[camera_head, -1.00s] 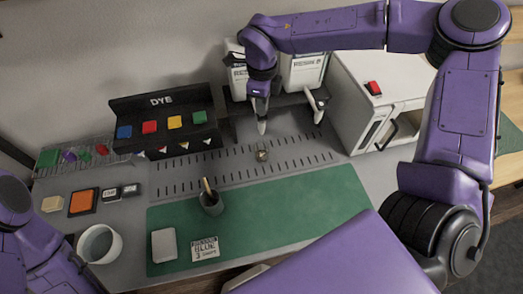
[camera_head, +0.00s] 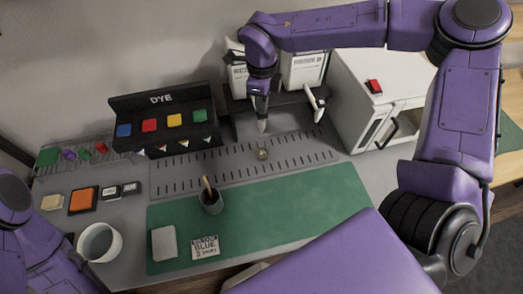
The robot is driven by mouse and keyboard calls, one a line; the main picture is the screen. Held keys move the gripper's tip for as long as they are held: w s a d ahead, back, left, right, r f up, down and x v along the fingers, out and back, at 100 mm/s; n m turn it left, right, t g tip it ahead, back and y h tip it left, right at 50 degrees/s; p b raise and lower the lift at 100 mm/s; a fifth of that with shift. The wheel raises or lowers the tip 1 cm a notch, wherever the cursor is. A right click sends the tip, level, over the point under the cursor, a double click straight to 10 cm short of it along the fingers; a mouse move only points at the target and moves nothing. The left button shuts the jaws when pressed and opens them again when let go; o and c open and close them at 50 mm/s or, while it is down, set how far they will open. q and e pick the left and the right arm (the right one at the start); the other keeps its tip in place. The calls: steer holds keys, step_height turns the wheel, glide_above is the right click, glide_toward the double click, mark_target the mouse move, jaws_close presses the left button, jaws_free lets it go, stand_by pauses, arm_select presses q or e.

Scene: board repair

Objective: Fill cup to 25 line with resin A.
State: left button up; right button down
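Two white resin containers stand on a dark stand at the back; the right one (camera_head: 302,68) reads "RESIN" with its last letter too small to be sure of, and the left one (camera_head: 237,80) is partly hidden behind my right arm. A small round cup (camera_head: 262,154) sits on the grey slotted plate in front of the stand. My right gripper (camera_head: 262,126) points down in front of the left container, above and behind the cup. Its fingers look close together, and I cannot tell whether they hold anything. My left arm shows at the lower left, with its gripper out of view.
A dye rack (camera_head: 163,122) with coloured buttons stands left of the resin stand. A white box with a red button (camera_head: 374,86) stands right. A green mat (camera_head: 290,212) carries a dark pot with a stick (camera_head: 211,200), a grey block (camera_head: 164,243) and a label card (camera_head: 205,246). A white bucket (camera_head: 99,242) is at left.

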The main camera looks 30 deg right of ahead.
steer(key=shift+r, duration=0.15)
step_height(320, 180, up, 6)
steer(key=p, duration=0.5)
steer(key=shift+p, duration=0.4)
steer(key=shift+f, duration=0.2)
